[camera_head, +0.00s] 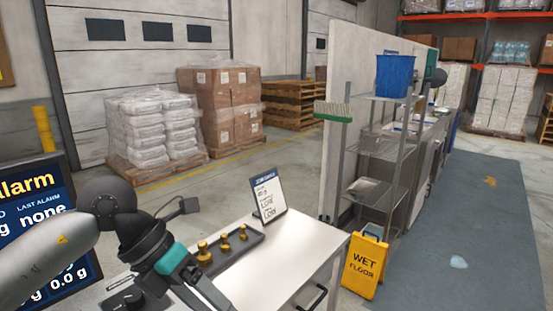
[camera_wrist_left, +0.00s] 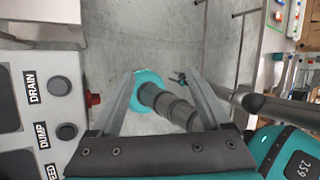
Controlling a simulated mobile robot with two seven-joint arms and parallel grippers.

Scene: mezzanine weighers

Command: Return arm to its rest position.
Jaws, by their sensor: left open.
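My left arm comes in from the left in the head view, bent over the near left end of a white table (camera_head: 312,247). Its gripper (camera_head: 212,303) points down at the bottom edge of the picture, partly cut off. In the left wrist view the left gripper (camera_wrist_left: 159,76) has its two fingers spread apart, with nothing held between them. Behind the gap, a teal and dark ribbed part shows lower down over the grey floor. My right gripper is not seen.
A dark tray with brass weights (camera_head: 224,245) and a sign card (camera_head: 268,195) stand beside the arm. A monitor (camera_head: 40,220) is at left. The wrist view shows a panel (camera_wrist_left: 40,100) with DRAIN and DUMP buttons close to the left finger. A wet-floor sign (camera_head: 364,265) stands right.

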